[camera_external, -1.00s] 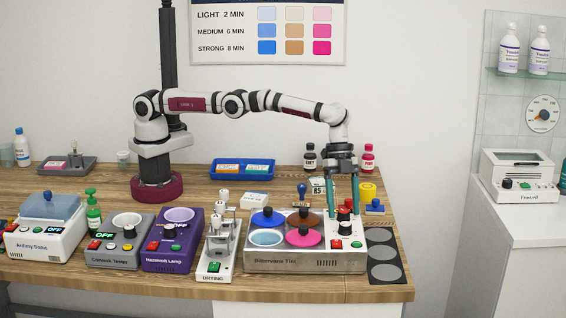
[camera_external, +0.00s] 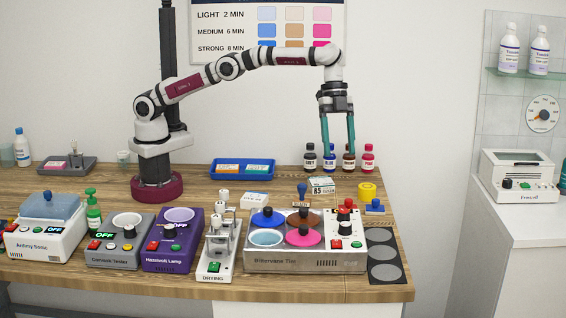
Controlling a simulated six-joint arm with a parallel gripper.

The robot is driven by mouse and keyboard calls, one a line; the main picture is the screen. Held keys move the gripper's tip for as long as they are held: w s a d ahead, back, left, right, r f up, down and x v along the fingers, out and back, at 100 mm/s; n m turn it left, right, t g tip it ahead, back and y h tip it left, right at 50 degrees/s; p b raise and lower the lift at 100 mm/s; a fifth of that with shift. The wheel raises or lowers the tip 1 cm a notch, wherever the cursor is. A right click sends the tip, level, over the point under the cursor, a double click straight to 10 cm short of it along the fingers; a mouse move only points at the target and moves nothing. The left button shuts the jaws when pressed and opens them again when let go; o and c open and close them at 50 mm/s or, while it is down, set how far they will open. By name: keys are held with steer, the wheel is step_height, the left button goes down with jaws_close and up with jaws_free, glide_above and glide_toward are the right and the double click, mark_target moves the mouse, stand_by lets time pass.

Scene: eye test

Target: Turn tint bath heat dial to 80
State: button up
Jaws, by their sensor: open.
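The tint bath (camera_external: 262,257) is a grey box at the front right of the bench, with several round wells and coloured lids. Its white control panel (camera_external: 360,232) on the right carries dark and red knobs (camera_external: 344,214), with a red and a green button below. The heat dial's setting and numbers are too small to read. My gripper (camera_external: 338,148) is open and empty, its two teal fingers pointing down. It hangs well above the panel, in front of the row of tint bottles in the picture, and touches nothing.
Several tint bottles (camera_external: 368,158) stand at the back. A yellow roll (camera_external: 367,191), a blue stamp-like object (camera_external: 375,206) and a small box (camera_external: 322,184) sit behind the bath. A drying stand (camera_external: 215,255) is to its left, a dark strip with grey discs (camera_external: 384,252) to its right.

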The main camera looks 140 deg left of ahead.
steer(key=d+n+y, duration=0.2)
steer(key=d+n, duration=0.1)
steer(key=n, duration=0.2)
steer(key=n+y, duration=0.3)
steer(key=n, duration=0.6)
glide_toward(343, 211)
steer(key=x, duration=0.8)
steer(key=shift+w+a+f, duration=0.1)
steer(key=shift+w+f, duration=0.05)
steer(key=shift+f, duration=0.2)
steer(key=shift+c, duration=0.2)
jaws_close()
